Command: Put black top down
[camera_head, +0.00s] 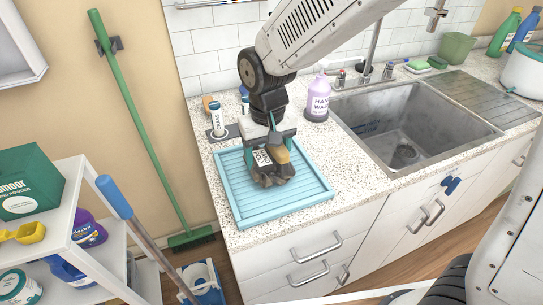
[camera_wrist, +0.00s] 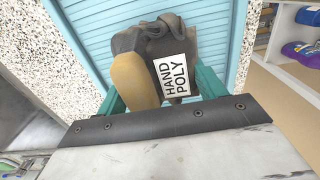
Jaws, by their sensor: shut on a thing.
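My gripper (camera_head: 269,143) points down over the light blue ribbed tray (camera_head: 234,194) on the counter. Its teal fingers are shut on a dark grey-black, lumpy thing, seemingly the black top (camera_head: 272,180), with a tan rounded part and a white label. In the wrist view the black top (camera_wrist: 140,40) sits between the fingers, its label reading "HAND POLY". It is over the tray's middle, at or just above its ribs; I cannot tell whether it touches. My gripper hides its upper side in the head view.
A steel sink (camera_head: 398,125) lies to the right, with a purple hand-wash bottle (camera_head: 318,98) at its left back corner. A small bottle (camera_head: 217,119) stands behind the tray. The tray is bare around the held thing. A white shelf (camera_head: 85,215) stands at the left.

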